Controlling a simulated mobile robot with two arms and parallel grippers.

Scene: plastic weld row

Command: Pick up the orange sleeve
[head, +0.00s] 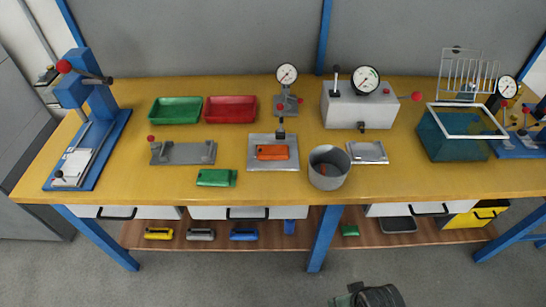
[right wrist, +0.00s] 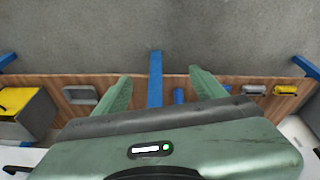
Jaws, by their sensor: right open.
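The orange sleeve (head: 272,152) lies flat on a grey metal fixture plate (head: 284,164) in the middle of the yellow bench, in the head view. A small clamp with a red knob (head: 281,107) stands at the plate's back edge. My right gripper (right wrist: 160,78) is open in the right wrist view, with nothing between its two green fingers. It is low in front of the bench, apart from the sleeve. A dark part of my right arm shows at the bottom of the head view. The sleeve is not visible in the right wrist view. My left gripper is not in view.
A grey cup (head: 328,168) stands just right of the plate, and a green block (head: 216,178) lies left of it. Green (head: 176,110) and red (head: 231,109) trays sit behind. The bench's front edge (head: 270,199) and a lower shelf (right wrist: 230,88) with several sleeves lie ahead.

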